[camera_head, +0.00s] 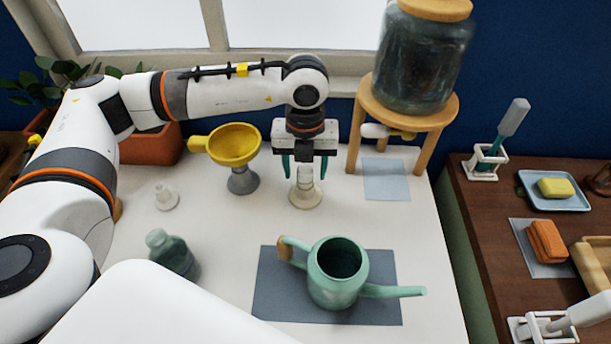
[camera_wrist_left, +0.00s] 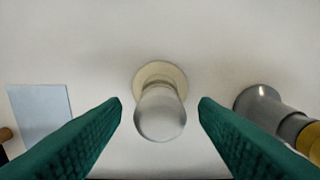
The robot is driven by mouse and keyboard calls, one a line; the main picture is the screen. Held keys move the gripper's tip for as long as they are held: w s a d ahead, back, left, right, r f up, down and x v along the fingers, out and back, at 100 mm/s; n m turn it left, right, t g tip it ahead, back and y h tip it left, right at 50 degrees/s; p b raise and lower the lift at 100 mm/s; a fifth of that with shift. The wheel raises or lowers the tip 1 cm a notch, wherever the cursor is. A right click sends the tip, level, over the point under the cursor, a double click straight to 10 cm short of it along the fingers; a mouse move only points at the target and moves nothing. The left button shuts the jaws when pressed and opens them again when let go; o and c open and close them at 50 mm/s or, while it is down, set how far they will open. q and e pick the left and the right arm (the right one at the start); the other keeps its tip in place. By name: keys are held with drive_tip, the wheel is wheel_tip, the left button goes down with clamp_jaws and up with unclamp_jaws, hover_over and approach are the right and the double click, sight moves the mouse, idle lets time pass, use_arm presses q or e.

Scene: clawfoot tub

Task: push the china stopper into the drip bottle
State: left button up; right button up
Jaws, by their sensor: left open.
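A pale china stopper (camera_head: 305,182) with a rounded knob stands upright on a cream round base between my left gripper's fingers. My left gripper (camera_head: 304,170) points down and is open, with a green finger on each side of the stopper. In the left wrist view the stopper (camera_wrist_left: 160,112) sits centred between the fingertips, with a gap on both sides. A small grey-green bottle (camera_head: 174,255) stands at the front left. A large dark glass jar (camera_head: 418,60) with a wooden lid stands on a stool. I cannot tell which is the drip bottle.
A yellow funnel (camera_head: 233,142) on a grey stand is left of my gripper. A small pale stopper-like piece (camera_head: 166,198) stands farther left. A green watering can (camera_head: 337,275) on a grey mat stands in front. A wooden stool (camera_head: 425,153) stands at the back right.

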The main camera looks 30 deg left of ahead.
use_arm(q)
drive_tip(key=shift+b, duration=0.5)
idle(0.6)
clamp_jaws()
idle(0.3)
